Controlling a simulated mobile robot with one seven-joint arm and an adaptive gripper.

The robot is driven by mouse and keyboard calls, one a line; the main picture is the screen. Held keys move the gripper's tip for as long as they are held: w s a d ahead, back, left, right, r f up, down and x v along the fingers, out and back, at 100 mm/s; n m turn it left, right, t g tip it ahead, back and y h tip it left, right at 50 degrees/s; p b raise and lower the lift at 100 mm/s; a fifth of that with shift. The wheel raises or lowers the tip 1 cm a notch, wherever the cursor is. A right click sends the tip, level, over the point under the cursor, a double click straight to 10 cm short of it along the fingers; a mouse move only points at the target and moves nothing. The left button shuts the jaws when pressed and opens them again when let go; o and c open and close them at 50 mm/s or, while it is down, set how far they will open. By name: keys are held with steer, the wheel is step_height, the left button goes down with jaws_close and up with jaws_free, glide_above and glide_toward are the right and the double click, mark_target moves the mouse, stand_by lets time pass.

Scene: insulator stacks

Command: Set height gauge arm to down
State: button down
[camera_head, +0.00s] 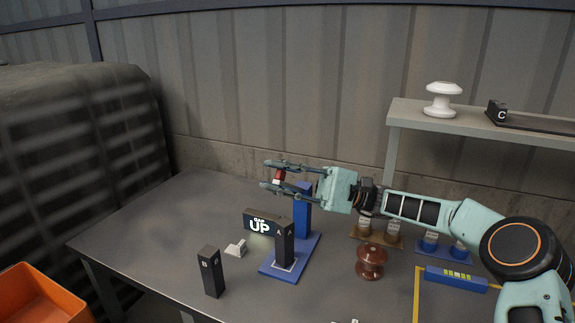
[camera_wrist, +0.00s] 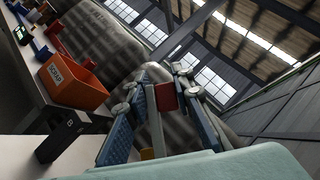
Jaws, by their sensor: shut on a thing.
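The height gauge has a blue base (camera_head: 310,248) and a blue upright column (camera_head: 302,212) on the dark table. A display (camera_head: 262,223) beside it reads "GAP UP". My gripper (camera_head: 278,176) is at the level of the column's top, reaching in from the right. Its fingers are shut on a small red piece, which I take as the gauge arm's handle; it also shows between the fingers in the wrist view (camera_wrist: 166,97). A pale bar (camera_wrist: 155,122) runs down from near the red piece. How it joins the column is hidden by my gripper.
A black block A (camera_head: 284,243) stands on the gauge base. Black block B (camera_head: 211,272) and a small white piece (camera_head: 236,248) stand left of it. A brown insulator (camera_head: 371,262) stands right. An orange scrap bin (camera_wrist: 78,85) is beyond the table's left edge. A shelf (camera_head: 420,115) stands behind my arm.

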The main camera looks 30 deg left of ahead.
steer(key=s+f+n+t+h+b, duration=0.1)
steer(key=f+n+h, duration=0.1)
steer(key=f, duration=0.3)
steer(key=s+f+n+t+h+b, duration=0.1)
steer(key=s+f+n+h+b, duration=0.1)
steer(key=f+n, duration=0.2)
steer(key=shift+s+f+h+b, duration=0.25)
steer(key=shift+f+h+b, duration=0.05)
steer(key=shift+f, duration=0.25)
steer(key=shift+d, duration=0.1)
steer(key=c, duration=1.8)
jaws_free()
steer(key=shift+c, duration=0.2)
steer(key=v, duration=1.2)
steer(key=shift+r, duration=0.1)
